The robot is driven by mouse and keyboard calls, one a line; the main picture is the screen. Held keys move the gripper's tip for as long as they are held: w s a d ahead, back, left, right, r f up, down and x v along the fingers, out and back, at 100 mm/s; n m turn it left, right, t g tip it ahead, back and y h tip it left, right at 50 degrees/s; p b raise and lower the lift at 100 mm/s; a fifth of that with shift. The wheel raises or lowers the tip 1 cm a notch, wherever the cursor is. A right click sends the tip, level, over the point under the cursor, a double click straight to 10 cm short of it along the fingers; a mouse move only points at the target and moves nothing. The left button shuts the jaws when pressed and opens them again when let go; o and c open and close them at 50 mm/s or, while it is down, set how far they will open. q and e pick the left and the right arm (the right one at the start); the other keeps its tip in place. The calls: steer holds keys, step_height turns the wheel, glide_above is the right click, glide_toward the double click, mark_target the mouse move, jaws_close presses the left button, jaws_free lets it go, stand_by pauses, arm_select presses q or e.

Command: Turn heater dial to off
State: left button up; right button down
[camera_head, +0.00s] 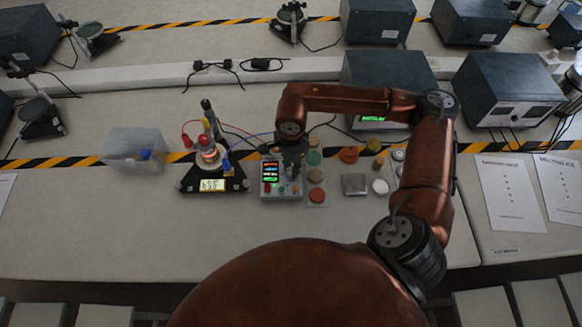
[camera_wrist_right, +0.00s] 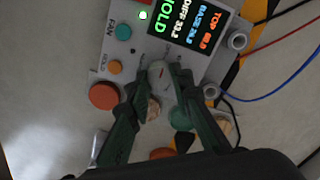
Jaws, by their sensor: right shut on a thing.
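The control box (camera_head: 282,192) stands near the middle of the bench, with a lit display (camera_head: 270,172). In the wrist view the display (camera_wrist_right: 188,25) is at the top and reads HOLD in green, with coloured number lines. My right gripper (camera_head: 291,165) reaches down over the box from above. In the wrist view its dark green fingers (camera_wrist_right: 158,78) are closed around a pale grey dial (camera_wrist_right: 157,71) on the panel. The dial's pointer and any off label cannot be made out. My left gripper is not in view.
A heater stand (camera_head: 212,182) with wires is left of the box. Coloured discs (camera_head: 316,195) lie close on its right. A clear bin (camera_head: 135,150) stands further left.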

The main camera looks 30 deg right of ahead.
steer(key=shift+w+a, duration=0.1)
steer(key=c, duration=1.8)
jaws_free()
steer(key=shift+o, duration=0.4)
step_height(320, 180, up, 12)
